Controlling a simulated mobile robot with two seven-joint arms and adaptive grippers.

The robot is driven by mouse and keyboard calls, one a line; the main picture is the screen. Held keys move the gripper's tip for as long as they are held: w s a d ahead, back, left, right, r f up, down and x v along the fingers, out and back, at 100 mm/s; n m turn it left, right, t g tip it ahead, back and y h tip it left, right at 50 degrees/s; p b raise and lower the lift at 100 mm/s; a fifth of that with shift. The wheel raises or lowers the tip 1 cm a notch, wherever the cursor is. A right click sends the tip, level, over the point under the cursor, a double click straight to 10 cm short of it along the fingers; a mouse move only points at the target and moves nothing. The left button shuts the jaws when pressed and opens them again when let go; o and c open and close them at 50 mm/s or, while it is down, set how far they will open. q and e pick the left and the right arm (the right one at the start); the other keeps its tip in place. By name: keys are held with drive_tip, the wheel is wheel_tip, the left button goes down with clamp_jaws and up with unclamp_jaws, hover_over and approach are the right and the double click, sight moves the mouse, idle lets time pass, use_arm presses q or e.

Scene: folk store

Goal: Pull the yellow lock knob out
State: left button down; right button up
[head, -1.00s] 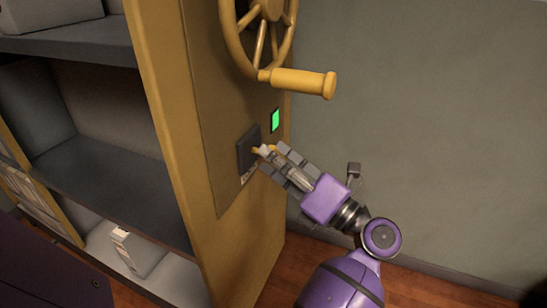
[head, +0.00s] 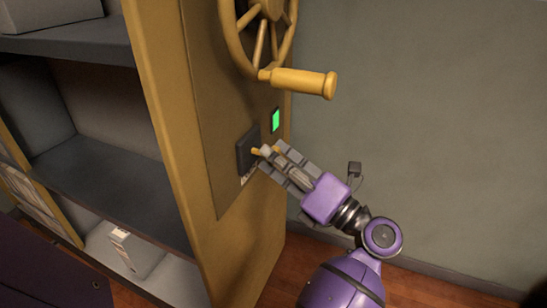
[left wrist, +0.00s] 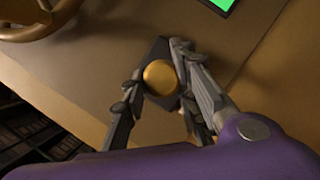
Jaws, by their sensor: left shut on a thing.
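The yellow lock knob (head: 256,151) sticks out of a dark square plate (head: 243,153) on the yellow end panel of the shelf unit, below a green light. The left wrist view shows its round yellow face (left wrist: 161,77) in front of the dark plate (left wrist: 158,48). My left gripper (head: 267,152) is at the knob, its fingers on either side, shut on it. The fingers hide part of the knob in the head view. In the left wrist view the gripper (left wrist: 158,71) has one finger on each side of the knob. My right gripper is not in view.
A yellow handwheel (head: 260,35) with a projecting handle (head: 300,82) is above my gripper. The lit green light (head: 276,120) is close above the knob. Open grey shelves (head: 100,185) are at the left. A bare wall (head: 430,130) is at the right.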

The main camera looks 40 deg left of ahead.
use_arm(q)
drive_tip(key=d, duration=0.2)
drive_tip(key=shift+w+d+r, duration=0.15)
drive_tip(key=shift+w+d, duration=0.05)
drive_tip(key=shift+d, duration=0.15)
drive_tip(key=c, duration=1.5)
unclamp_jaws()
drive_tip(key=shift+d+r, duration=0.1)
drive_tip(key=shift+d, duration=0.05)
approach(278, 152)
drive_tip(key=v, duration=0.5)
drive_tip(key=shift+w, duration=0.15)
